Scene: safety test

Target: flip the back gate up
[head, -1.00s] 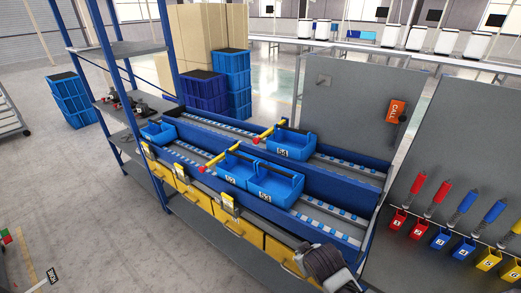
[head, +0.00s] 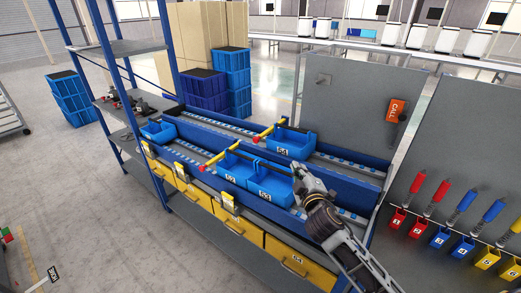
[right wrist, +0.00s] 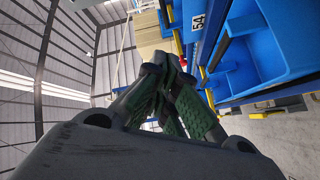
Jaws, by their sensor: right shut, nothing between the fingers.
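The back gate (head: 269,132) is a yellow bar with a red end, at the far lane in the head view. It lies slanted at the left end of blue bin 54 (head: 292,142). A similar front gate (head: 220,158) lies at the near lane, left of bin 52 (head: 236,166). My right gripper (head: 297,168) is over the right part of the near-lane bin, right of and nearer than the back gate, apart from it. Its fingers are shut and empty; their green pads show in the right wrist view (right wrist: 168,98). My left gripper is out of view.
Bin 54 also shows in the right wrist view (right wrist: 270,45). A blue divider (head: 335,180) runs between the two lanes. Blue rack posts (head: 164,50) rise at the left.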

